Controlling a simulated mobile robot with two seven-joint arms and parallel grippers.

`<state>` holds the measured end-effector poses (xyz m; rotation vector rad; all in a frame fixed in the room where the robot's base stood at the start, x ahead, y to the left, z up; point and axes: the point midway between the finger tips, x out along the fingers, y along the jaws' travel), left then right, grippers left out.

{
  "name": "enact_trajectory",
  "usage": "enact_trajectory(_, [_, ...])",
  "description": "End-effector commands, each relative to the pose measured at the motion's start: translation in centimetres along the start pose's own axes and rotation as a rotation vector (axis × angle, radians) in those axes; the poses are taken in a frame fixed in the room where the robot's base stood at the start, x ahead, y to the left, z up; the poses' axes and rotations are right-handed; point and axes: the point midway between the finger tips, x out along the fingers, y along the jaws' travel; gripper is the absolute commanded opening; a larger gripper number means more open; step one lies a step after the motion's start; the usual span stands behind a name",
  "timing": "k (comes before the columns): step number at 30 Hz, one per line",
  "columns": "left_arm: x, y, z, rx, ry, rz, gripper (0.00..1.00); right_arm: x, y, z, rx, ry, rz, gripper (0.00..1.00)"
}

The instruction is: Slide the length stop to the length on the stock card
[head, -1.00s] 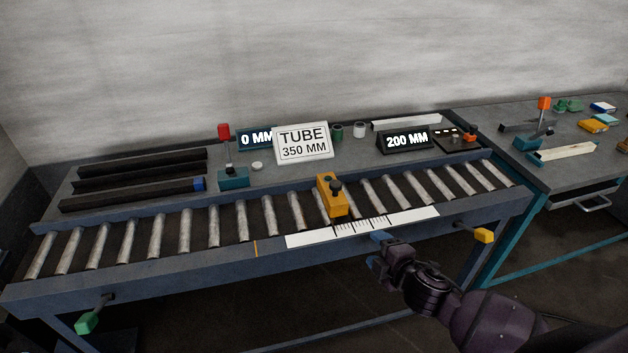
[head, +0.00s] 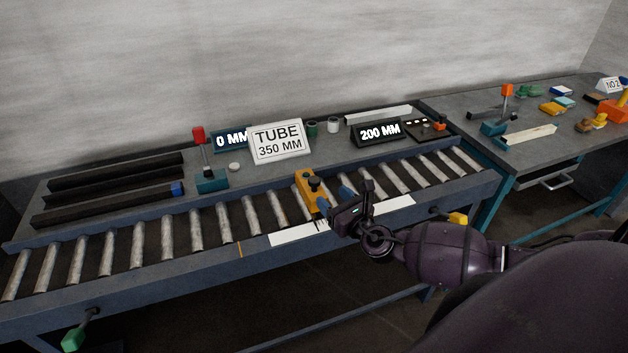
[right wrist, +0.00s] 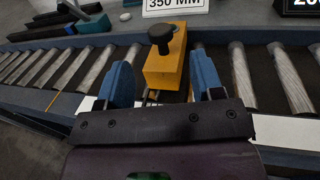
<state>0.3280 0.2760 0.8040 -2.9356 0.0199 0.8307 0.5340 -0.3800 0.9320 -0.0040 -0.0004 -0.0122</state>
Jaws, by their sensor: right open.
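The stock card (head: 278,141) stands behind the rollers and reads TUBE 350 MM. A dark display (head: 380,132) reads 200 MM. My right gripper (head: 330,207) is open at the front of the stop and hides part of the scale. In the right wrist view the stop (right wrist: 166,62) stands between the two blue fingers (right wrist: 164,85), with gaps beside it. My left gripper is not in view.
Another display (head: 230,139), partly behind the card, reads 0 MM. A red-handled lever (head: 199,134) and dark bars (head: 115,187) are on the left. A yellow-ended handle (head: 458,218) and a green-ended handle (head: 73,339) stick out in front. A second bench (head: 560,150) stands right.

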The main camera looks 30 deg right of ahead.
Motion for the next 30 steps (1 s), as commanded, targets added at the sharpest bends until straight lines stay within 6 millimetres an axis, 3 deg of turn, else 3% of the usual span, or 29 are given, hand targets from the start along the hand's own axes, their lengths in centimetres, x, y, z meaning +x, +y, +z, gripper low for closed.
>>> enact_trajectory(9, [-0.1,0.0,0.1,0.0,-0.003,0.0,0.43,5.3,0.0,0.1,0.002,-0.002,0.0,0.61])
enact_trajectory(15, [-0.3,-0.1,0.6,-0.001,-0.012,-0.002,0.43,7.6,0.0,0.0,0.003,-0.001,0.0,0.61])
enact_trajectory(29, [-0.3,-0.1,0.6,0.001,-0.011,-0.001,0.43,8.6,0.0,0.0,0.004,0.0,0.0,0.61])
enact_trajectory(30, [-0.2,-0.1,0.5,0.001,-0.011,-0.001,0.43,8.6,0.0,0.0,0.004,0.0,0.0,0.56])
